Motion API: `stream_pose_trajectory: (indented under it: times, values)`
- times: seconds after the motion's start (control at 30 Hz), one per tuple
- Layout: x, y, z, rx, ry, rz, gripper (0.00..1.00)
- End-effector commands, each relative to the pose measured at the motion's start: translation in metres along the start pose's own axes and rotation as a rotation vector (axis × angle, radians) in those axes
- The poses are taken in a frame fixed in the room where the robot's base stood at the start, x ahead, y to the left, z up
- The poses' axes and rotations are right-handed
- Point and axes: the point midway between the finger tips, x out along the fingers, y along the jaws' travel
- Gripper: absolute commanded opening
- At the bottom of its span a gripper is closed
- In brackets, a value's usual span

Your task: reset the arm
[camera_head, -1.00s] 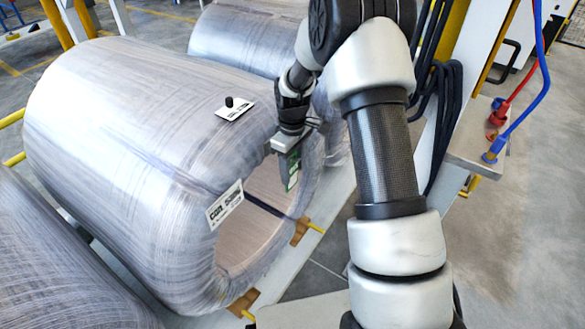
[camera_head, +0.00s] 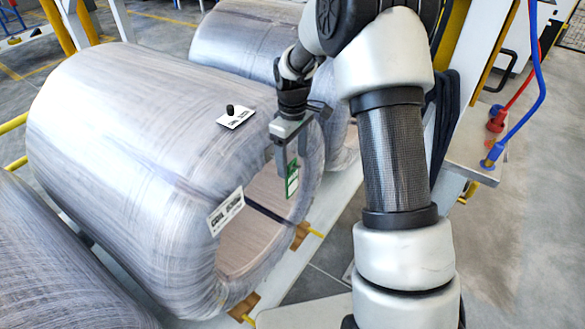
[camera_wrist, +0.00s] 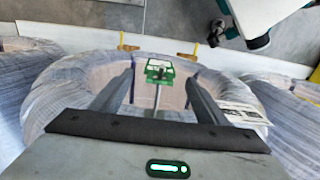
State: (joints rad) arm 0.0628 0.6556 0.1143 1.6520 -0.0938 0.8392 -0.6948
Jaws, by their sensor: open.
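My gripper (camera_head: 290,158) hangs at the near open end of the large wrapped coil (camera_head: 120,140), by the upper right of its rim. In the wrist view, the two fingers of my gripper (camera_wrist: 161,78) stand apart with a gap between them. A green and white tag (camera_head: 292,180) shows by the fingers, and in the wrist view it appears in the gap (camera_wrist: 160,70), with a thin stem below it. I cannot tell whether it touches anything. A white printed label (camera_head: 226,211) sits on the coil's rim. A white card with a black knob (camera_head: 235,117) lies on top of the coil.
Another wrapped coil (camera_head: 240,42) lies behind, and one (camera_head: 55,265) at the lower left. A post with a ledge, a red hose and a blue hose (camera_head: 520,118) stands at the right. Grey floor (camera_head: 520,250) is clear at the lower right.

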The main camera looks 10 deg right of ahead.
Motion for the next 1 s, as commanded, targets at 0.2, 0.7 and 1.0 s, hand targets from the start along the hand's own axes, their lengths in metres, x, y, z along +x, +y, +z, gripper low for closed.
stream_pose_trajectory:
  times: [0.2,0.7,1.0]
  values:
    - [-0.058,0.001,-0.001,0.0,0.003,0.002,0.68]
    - [-0.105,-0.001,0.0,0.002,0.001,0.001,0.68]
    - [-0.182,-0.034,0.038,0.155,0.071,0.092,0.68]
